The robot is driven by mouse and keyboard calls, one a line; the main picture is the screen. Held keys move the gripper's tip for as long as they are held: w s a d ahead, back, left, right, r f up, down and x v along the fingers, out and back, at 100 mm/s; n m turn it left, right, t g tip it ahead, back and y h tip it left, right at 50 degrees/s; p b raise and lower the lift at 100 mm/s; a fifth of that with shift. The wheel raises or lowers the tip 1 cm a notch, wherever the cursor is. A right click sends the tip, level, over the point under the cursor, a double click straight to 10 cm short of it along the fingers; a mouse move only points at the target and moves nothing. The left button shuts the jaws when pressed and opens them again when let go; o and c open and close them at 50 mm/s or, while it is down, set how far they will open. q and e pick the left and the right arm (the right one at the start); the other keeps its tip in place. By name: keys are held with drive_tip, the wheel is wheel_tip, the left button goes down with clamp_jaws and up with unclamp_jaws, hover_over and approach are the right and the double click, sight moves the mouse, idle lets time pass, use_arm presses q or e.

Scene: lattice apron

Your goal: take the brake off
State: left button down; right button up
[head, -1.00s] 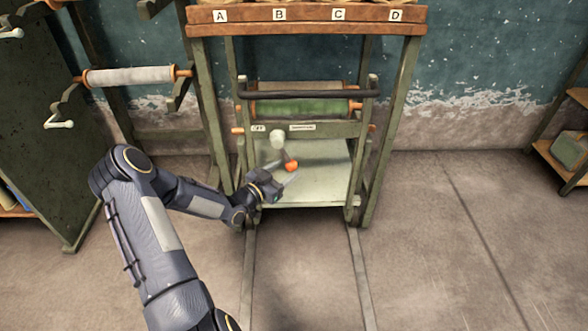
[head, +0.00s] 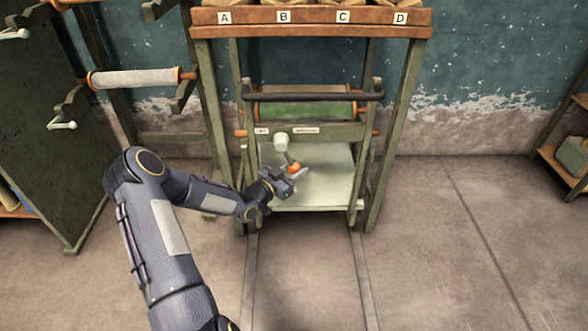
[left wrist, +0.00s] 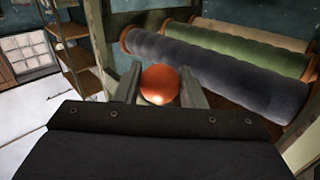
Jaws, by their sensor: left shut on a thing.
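An orange ball knob (head: 294,168) sits at the end of a short lever below the front rail of a green wheeled cart (head: 330,131). My left gripper (head: 297,172) is shut on this knob. In the left wrist view the orange knob (left wrist: 160,85) sits between the two fingers (left wrist: 158,92). The lever itself is mostly hidden behind the fingers. Small labels on the rail are too small to read. My right gripper is not in view.
Two floor rails (head: 361,270) run toward me. The floor at right is clear.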

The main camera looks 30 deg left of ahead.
use_arm(q)
drive_tip(key=s+a+m+g+y+p, duration=0.2)
drive_tip(key=s+a+m+g+y, duration=0.1)
drive_tip(key=s+a+m+g, duration=0.1)
drive_tip(key=shift+a+m+g, duration=0.6)
drive_tip(key=shift+a+g, duration=0.2)
drive_tip(key=shift+a, duration=0.5)
drive_tip(key=shift+y, duration=0.3)
drive_tip(key=c, duration=1)
unclamp_jaws()
drive_tip(key=shift+o, duration=0.2)
drive_tip(key=p+v, duration=0.3)
drive_tip(key=v, duration=0.5)
